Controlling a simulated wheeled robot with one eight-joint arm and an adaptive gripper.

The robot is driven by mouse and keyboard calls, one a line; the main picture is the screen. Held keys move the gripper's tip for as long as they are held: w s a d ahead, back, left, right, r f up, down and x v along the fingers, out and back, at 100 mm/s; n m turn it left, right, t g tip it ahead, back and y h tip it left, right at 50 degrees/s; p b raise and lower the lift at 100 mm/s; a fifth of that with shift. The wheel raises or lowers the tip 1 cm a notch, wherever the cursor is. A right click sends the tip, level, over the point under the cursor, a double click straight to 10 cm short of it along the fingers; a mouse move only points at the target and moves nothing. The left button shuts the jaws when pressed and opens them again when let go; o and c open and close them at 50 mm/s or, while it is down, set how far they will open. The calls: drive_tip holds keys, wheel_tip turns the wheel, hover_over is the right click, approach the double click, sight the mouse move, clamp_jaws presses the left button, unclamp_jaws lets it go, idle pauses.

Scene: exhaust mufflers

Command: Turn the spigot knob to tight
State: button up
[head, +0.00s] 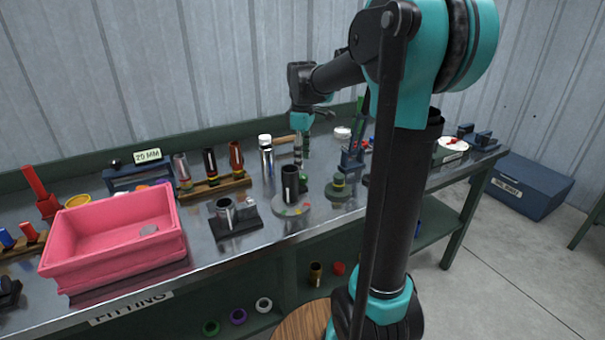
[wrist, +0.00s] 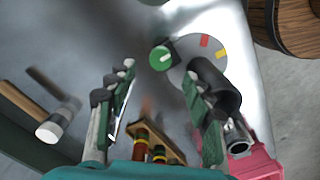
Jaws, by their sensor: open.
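A grey round plate (head: 305,210) with coloured marks lies near the front edge of the bench. A dark upright cylinder (head: 290,182) stands on it; I take this to be the spigot knob, but cannot be sure. In the wrist view the plate (wrist: 191,52) shows red and yellow marks, and the cylinder (wrist: 222,92) is partly behind the right finger. A green round piece with a white line (wrist: 160,58) sits beside the plate there. My gripper (head: 299,160) points down behind and above the cylinder. In the wrist view my gripper (wrist: 158,76) is open and empty.
A pink bin (head: 115,238) is at the left. A wooden rack of tubes (head: 213,187), a dark block with a metal cup (head: 236,225) and a white-capped can (head: 266,153) stand close by. A green-based fixture (head: 341,191) is right of the plate.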

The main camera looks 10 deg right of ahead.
sight(302, 176)
wheel_tip(302, 176, down, 6)
drive_tip(key=shift+f, duration=0.1)
idle(0.4)
drive_tip(key=c, duration=1.2)
